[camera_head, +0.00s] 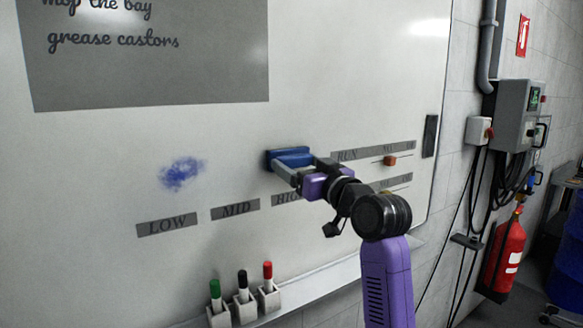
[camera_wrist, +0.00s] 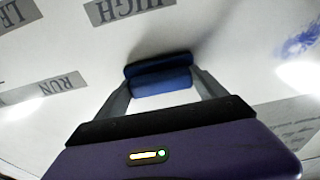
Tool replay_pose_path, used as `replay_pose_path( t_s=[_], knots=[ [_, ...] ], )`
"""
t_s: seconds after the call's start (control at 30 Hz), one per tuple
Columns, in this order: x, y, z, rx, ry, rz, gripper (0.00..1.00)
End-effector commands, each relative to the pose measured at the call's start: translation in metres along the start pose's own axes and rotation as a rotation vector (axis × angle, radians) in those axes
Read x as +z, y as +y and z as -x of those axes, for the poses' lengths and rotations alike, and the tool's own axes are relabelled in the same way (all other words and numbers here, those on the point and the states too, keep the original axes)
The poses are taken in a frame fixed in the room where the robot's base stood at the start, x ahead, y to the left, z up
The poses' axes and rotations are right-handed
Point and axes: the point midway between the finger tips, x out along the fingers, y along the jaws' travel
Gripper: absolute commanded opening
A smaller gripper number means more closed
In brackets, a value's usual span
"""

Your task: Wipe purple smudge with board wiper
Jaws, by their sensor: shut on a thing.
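The purple smudge (camera_head: 182,173) is a blue-violet patch on the whiteboard (camera_head: 120,135), above the LOW and MID labels. It also shows at the right edge of the wrist view (camera_wrist: 301,42). My gripper (camera_head: 282,168) is shut on the blue board wiper (camera_head: 292,156), to the right of the smudge and above the HIGH label. In the wrist view the wiper (camera_wrist: 160,77) sits between my two fingers, close to the board with a shadow beside it. I cannot tell whether it touches the board.
Green, black and red markers (camera_head: 243,287) stand in holders on the lower ledge. A grey panel with writing (camera_head: 150,75) is at the upper left. A small red-brown knob (camera_head: 389,160) is right of my gripper. The board between wiper and smudge is clear.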

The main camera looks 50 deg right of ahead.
Motion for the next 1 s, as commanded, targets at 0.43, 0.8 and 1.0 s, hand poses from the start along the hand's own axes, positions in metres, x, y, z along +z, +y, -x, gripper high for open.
replay_pose_path(
  t_s=[0.43, 0.8, 1.0],
  knots=[
    [0.002, 0.024, -0.001, 0.006, -0.005, 0.0, 0.49],
    [0.001, 0.045, 0.0, 0.003, -0.004, 0.0, 0.49],
    [0.0, 0.038, 0.0, 0.0, -0.003, 0.0, 0.49]
  ],
)
